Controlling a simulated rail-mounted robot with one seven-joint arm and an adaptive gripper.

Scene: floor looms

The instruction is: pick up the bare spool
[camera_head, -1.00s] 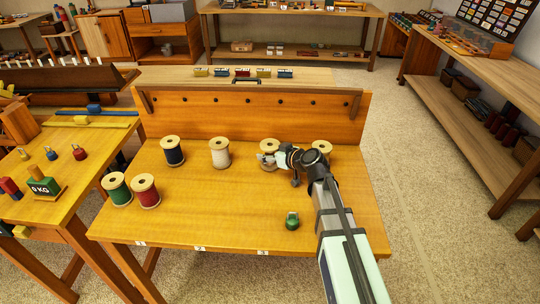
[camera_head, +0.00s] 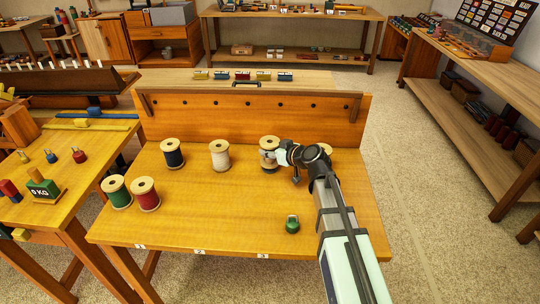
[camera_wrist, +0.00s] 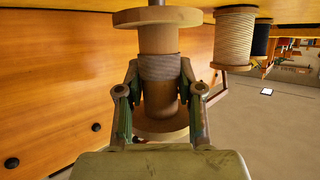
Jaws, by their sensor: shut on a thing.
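The wooden spool (camera_head: 269,142) is in my gripper (camera_head: 274,155) at the right rear of the bench. In the wrist view the spool (camera_wrist: 158,105) shows pale wooden flanges, a bare wooden core and a narrow greyish band around its middle. The fingers of my gripper (camera_wrist: 160,70) are shut on the core from both sides, between the flanges. In the head view the spool appears slightly above the bench top, with a dark shadow below it.
Left of it stand a cream spool (camera_head: 220,154), a navy spool (camera_head: 172,154), a green spool (camera_head: 116,192) and a red spool (camera_head: 145,194). Another spool (camera_head: 325,148) is mostly behind my arm. A green weight (camera_head: 292,224) sits near the front. A pegged backboard (camera_head: 250,117) rises behind.

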